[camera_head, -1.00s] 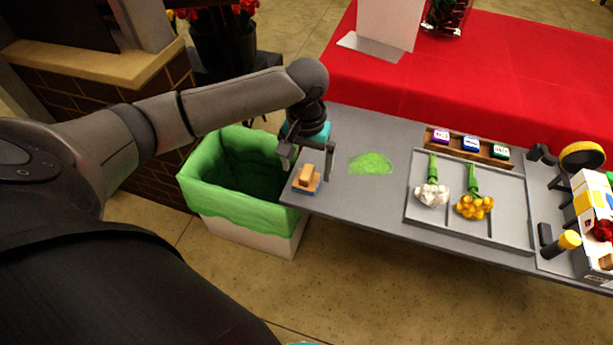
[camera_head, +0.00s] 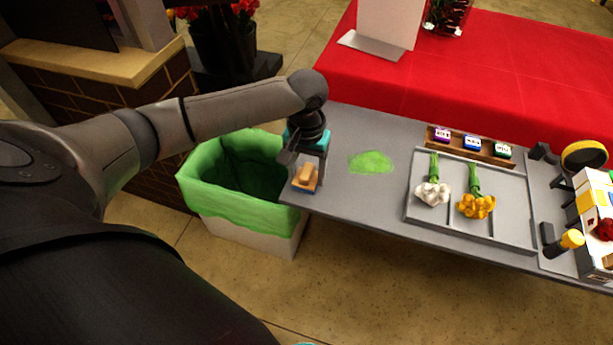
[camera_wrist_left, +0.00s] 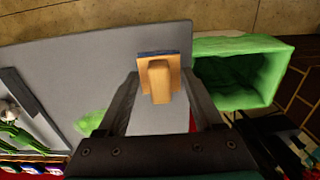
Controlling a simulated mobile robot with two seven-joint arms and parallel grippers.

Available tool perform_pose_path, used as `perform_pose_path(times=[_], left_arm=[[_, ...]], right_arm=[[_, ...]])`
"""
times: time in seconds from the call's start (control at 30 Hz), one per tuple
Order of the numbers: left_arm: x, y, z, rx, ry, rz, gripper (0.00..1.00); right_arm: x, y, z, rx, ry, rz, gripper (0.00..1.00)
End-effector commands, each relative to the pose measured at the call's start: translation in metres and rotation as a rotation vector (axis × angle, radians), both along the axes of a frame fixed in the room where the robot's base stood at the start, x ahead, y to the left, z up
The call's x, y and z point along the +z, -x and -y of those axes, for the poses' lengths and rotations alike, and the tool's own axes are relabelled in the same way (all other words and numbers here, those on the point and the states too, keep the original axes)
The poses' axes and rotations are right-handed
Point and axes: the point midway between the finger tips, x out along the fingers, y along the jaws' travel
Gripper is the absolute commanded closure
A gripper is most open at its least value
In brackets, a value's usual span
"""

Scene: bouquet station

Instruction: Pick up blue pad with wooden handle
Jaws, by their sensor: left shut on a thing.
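The blue pad with wooden handle (camera_head: 304,186) is at the left end of the grey table, near its front corner. Its tan wooden block and blue underside show in the left wrist view (camera_wrist_left: 158,80), between the two fingers. My left gripper (camera_head: 308,172) comes down over the pad from above and is shut on it. The fingers partly hide the handle in the head view. Whether the pad touches the table is hard to tell.
A green-lined bin (camera_head: 235,205) stands just left of the table end. A green patch (camera_head: 371,162) lies on the table right of the pad. Further right is a grey tray (camera_head: 449,223) with white and yellow flowers. Bare tabletop lies between patch and tray.

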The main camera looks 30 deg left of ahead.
Motion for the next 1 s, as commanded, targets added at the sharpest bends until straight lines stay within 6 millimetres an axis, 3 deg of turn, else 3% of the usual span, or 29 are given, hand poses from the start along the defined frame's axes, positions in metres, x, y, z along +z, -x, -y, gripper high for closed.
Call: perform_pose_path(times=[0.03,0.2,0.43,0.57,0.77,1.0], left_arm=[[0.0,0.0,0.0,0.0,0.0,0.001,0.68],[0.0,0.0,0.0,0.0,0.0,0.001,0.87],[0.001,0.0,0.0,0.0,0.0,0.001,0.88],[0.011,-0.001,0.0,0.0,0.001,0.003,0.88],[0.055,-0.002,0.0,-0.001,0.002,0.007,0.88],[0.126,-0.001,0.0,0.0,0.0,0.006,0.88]], right_arm=[[0.0,0.0,0.0,0.0,0.0,0.0,0.5],[0.0,0.0,0.0,0.0,0.0,0.0,0.5],[0.0,0.0,0.0,0.0,-0.001,0.0,0.5],[0.004,0.0,-0.001,0.001,-0.001,0.0,0.5],[0.017,0.0,-0.001,0.001,-0.001,0.0,0.5],[0.035,0.0,-0.001,0.001,-0.001,0.0,0.5]])
